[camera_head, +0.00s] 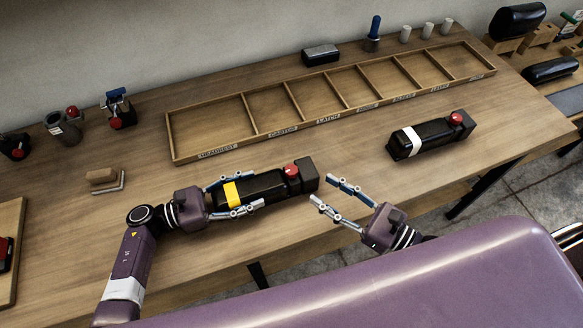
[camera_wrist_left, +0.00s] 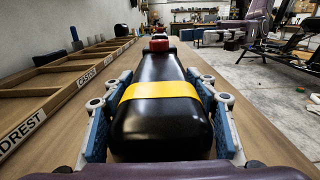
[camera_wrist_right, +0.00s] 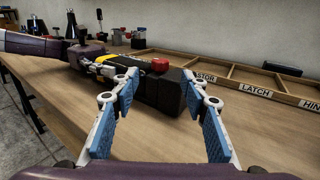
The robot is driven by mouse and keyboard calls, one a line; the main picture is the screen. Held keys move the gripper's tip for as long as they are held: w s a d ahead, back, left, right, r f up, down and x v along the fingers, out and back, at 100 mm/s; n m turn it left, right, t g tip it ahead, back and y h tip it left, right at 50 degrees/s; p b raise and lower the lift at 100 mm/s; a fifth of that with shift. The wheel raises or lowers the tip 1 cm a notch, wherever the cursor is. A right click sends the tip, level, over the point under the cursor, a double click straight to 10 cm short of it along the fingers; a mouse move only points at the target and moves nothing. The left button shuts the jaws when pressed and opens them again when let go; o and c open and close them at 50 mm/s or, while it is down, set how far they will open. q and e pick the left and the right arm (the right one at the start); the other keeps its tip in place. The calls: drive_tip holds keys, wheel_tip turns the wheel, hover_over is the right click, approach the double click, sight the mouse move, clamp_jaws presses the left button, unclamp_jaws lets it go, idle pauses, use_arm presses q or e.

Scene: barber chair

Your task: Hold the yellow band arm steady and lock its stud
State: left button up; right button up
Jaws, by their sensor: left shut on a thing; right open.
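The black arm with the yellow band (camera_head: 231,193) lies on the bench in front of the divided tray. Its red stud (camera_head: 291,169) stands on top near its right end. My left gripper (camera_head: 242,195) is shut on the yellow band arm, one finger along each side near the band. The left wrist view shows the yellow band (camera_wrist_left: 160,91) between the fingers and the red stud (camera_wrist_left: 159,44) beyond. My right gripper (camera_head: 321,188) is open and empty, just right of the stud end. The right wrist view shows the red stud (camera_wrist_right: 160,64) ahead between its fingers.
A similar black arm with a white band (camera_head: 411,140) lies to the right. The divided wooden tray (camera_head: 240,152) with labels spans the back. A brush-like block (camera_head: 101,176) and small clamps sit left. The purple chair (camera_head: 400,280) fills the front.

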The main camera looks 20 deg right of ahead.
sight(296, 173)
drive_tip(key=x, duration=1.1)
drive_tip(key=shift+c, duration=0.3)
clamp_jaws()
drive_tip(key=shift+s, duration=0.1)
drive_tip(key=shift+a+m+t+h, duration=0.1)
drive_tip(key=shift+m+t+h, duration=0.3)
drive_tip(key=shift+h, duration=0.1)
drive_tip(key=shift+m+t+h, duration=0.3)
drive_tip(key=shift+m+h, duration=0.1)
drive_tip(key=shift+h, duration=0.1)
drive_tip(key=shift+o, duration=0.3)
unclamp_jaws()
